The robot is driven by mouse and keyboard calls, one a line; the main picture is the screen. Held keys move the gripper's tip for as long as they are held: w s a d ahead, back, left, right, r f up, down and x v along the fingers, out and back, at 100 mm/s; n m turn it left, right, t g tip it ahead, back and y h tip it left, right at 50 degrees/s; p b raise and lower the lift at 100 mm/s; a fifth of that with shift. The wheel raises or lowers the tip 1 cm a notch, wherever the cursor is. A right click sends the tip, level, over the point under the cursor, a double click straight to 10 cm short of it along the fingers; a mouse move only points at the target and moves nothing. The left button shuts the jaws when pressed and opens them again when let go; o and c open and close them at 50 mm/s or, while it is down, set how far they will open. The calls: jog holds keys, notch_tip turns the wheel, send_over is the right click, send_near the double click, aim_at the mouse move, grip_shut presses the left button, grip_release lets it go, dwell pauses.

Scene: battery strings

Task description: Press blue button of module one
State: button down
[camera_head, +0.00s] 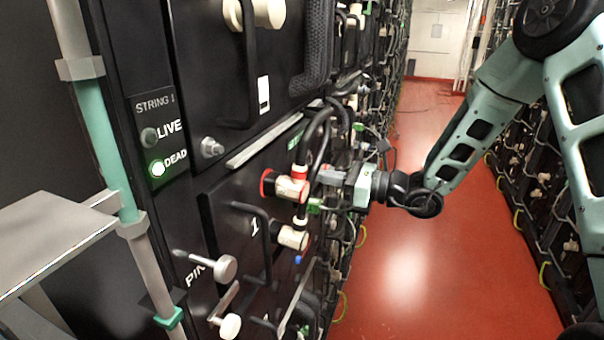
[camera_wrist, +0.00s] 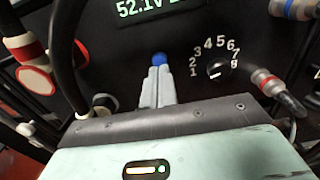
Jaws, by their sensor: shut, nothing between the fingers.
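In the wrist view, a round blue button (camera_wrist: 159,58) sits on a dark panel under a green-lit display (camera_wrist: 158,12). The closed fingers of my gripper (camera_wrist: 158,74) point at it, and their tips overlap its lower edge. I cannot tell whether they touch it. In the head view, the module marked 1 (camera_head: 232,205) is in the rack at left. My gripper (camera_head: 328,177) reaches it from the right, beside the red-and-white connectors. The button at its tips is hidden there by connectors and cables. A small blue spot (camera_head: 298,260) shows lower down.
A dial numbered 1 to 8 (camera_wrist: 217,70) is right of the button. A cable (camera_wrist: 66,55) and red-ringed connector (camera_wrist: 36,80) are at left. The red aisle floor (camera_head: 420,240) is clear.

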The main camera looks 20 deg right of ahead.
jog(key=shift+x, duration=1.5)
dwell(0.4)
jog(key=shift+s, duration=0.1)
jog(key=v, duration=0.8)
dwell(0.5)
